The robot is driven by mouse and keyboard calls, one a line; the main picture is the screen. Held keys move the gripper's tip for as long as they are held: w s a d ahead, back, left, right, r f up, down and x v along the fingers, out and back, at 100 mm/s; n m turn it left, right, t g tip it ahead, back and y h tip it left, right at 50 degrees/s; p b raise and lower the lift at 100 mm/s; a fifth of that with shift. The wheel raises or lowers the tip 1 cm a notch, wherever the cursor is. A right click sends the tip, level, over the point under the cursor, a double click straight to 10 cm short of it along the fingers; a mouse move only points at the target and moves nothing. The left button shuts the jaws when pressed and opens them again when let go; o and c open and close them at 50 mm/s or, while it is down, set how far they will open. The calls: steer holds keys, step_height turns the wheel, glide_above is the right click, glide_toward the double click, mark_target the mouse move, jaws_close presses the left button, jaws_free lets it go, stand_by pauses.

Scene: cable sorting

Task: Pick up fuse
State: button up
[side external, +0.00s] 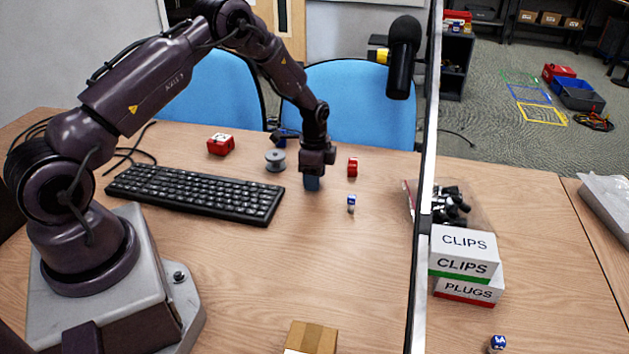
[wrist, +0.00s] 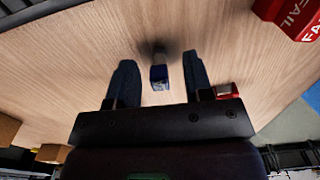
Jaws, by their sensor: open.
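The fuse (side external: 351,203) is a small blue and white piece standing on the wooden table, to the right of and nearer the camera than my gripper (side external: 312,184) in the side view. In the wrist view the fuse (wrist: 159,77) appears between the two dark fingers of my gripper (wrist: 159,59). The fingers are spread and hold nothing. The side view shows my gripper apart from the fuse. A second similar blue and white piece marked 5A (side external: 497,343) lies beyond the divider at the lower right.
A small red piece (side external: 352,166) stands behind the fuse. A grey spool (side external: 275,160), a black keyboard (side external: 198,193) and a red block (side external: 221,144) lie to the left. A cardboard box (side external: 311,337) is at the front. A tall divider (side external: 424,215) borders the right side.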

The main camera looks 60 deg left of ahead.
steer(key=shift+c, duration=0.2)
jaws_close()
